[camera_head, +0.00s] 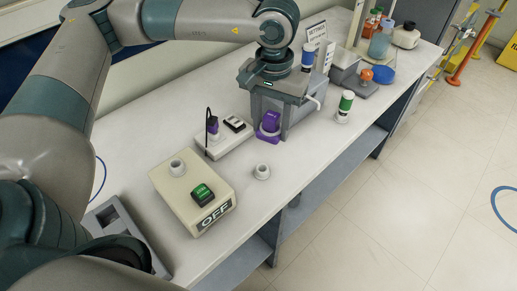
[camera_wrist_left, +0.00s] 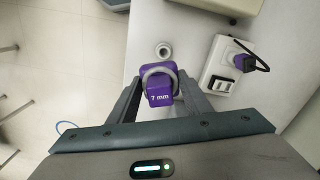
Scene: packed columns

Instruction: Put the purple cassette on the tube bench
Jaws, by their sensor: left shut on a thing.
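The purple cassette (camera_head: 268,126) is held between the fingers of my left gripper (camera_head: 271,120), over the light worktop. I cannot tell for certain which fixture is the tube bench. My right gripper is not in view.
A white ring-shaped piece (camera_head: 262,172) stands near the cassette. A white plate (camera_head: 225,139) bears a purple-based part with a black cable. A beige box (camera_head: 170,196) has a green button and "OFF" label. A green-and-white bottle (camera_head: 345,105) stands to the right, near the worktop's front edge.

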